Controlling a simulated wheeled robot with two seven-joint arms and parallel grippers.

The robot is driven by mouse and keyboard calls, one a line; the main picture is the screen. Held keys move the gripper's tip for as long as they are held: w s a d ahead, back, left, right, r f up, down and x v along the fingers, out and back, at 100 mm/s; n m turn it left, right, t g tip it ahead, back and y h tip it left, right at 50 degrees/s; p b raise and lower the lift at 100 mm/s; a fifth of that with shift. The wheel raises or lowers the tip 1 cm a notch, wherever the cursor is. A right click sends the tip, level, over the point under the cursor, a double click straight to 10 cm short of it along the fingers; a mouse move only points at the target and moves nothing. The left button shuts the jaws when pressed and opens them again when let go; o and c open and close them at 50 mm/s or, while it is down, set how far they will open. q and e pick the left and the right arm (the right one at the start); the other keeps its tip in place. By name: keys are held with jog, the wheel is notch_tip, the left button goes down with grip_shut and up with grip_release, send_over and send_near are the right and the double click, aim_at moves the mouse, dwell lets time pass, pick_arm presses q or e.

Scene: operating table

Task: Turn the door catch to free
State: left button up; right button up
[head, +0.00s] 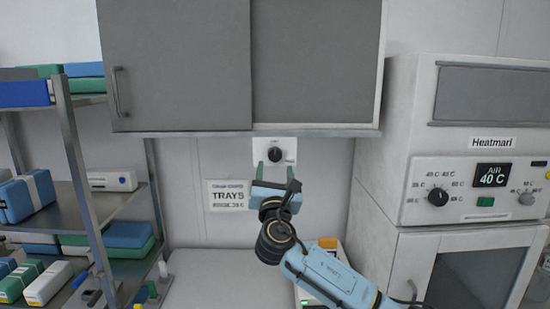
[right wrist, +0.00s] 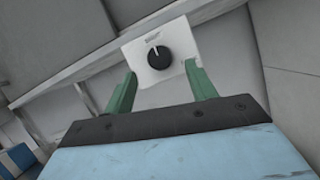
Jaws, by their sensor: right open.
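The door catch is a black round knob (head: 274,154) on a white plate (head: 288,144), on the wall just under the grey sliding-door cabinet (head: 180,65). In the right wrist view the knob (right wrist: 159,57) has a pale pointer mark near its top, and small print above it is too small to read. My right gripper (head: 269,169) is open, with its green fingers pointing up at the plate. In the right wrist view the fingers (right wrist: 158,80) stand apart on either side below the knob, with nothing between them. My left gripper is not in view.
A metal shelf rack (head: 85,190) with boxes stands at left. A warming cabinet (head: 420,155) with its own knobs stands close at right. A paper "TRAYS" sign (head: 229,195) is on the wall left of my gripper. A white worktop (head: 215,280) lies below.

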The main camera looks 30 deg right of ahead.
aim_at(275, 157)
jog(key=shift+p+x, duration=0.35)
jog(key=shift+x, duration=1.8)
jog(key=c, duration=1)
